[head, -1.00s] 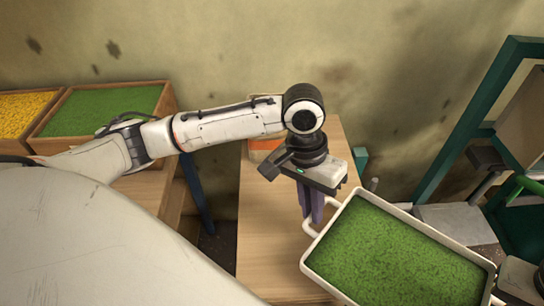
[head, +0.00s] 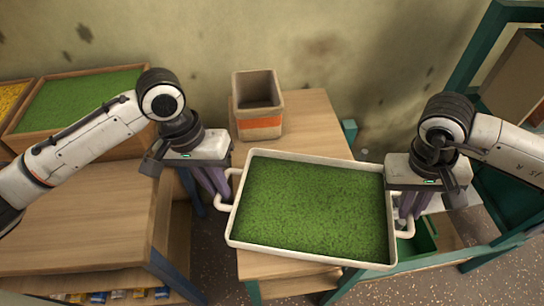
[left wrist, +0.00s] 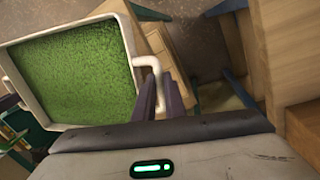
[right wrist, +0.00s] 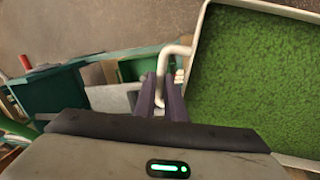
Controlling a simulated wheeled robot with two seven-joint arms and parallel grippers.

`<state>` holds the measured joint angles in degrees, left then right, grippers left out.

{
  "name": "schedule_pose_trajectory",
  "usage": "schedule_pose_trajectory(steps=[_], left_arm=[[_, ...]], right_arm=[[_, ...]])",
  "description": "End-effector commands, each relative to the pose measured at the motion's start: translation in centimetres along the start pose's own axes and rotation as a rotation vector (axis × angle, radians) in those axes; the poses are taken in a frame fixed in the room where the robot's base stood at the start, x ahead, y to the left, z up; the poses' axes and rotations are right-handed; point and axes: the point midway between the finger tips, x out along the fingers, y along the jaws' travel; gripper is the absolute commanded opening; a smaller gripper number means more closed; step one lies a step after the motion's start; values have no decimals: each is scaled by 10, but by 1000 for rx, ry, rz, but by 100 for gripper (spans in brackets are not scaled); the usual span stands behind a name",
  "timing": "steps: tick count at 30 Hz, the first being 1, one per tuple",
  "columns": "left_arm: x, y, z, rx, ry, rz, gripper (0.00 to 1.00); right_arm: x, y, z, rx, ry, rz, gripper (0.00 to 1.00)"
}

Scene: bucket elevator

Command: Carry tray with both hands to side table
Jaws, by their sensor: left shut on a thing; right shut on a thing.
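A cream tray (head: 310,157) filled with green granular stuff is held between my two arms, over a wooden side table (head: 305,112) in the head view. My left gripper (head: 222,203) is shut on the tray's left handle (head: 231,190), which also shows in the left wrist view (left wrist: 153,62). My right gripper (head: 404,222) is shut on the right handle (right wrist: 172,50). The tray hides the front middle of the table, and I cannot tell whether it touches the tabletop.
A wooden box with an orange band (head: 258,122) stands on the table behind the tray. Crates of green (head: 75,105) and yellow (head: 12,105) stuff are at far left, above a wooden bench (head: 80,215). A dark green frame (head: 478,50) stands at right.

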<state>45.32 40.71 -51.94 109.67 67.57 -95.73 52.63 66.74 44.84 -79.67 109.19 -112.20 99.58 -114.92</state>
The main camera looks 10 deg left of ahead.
Motion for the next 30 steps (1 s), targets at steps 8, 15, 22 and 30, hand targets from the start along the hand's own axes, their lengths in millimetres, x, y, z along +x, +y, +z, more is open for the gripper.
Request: schedule_pose_trajectory(steps=[8,15,22,30], left_arm=[[0,0,0,0,1,1,0],[0,0,0,0,1,1,0],[5,-1,0,0,1,1,0],[20,-4,0,0,1,1,0]], right_arm=[[0,0,0,0,1,0,0],[0,0,0,0,1,0,0],[5,-1,0,0,1,0,0],[19,-4,0,0,1,0,0]])
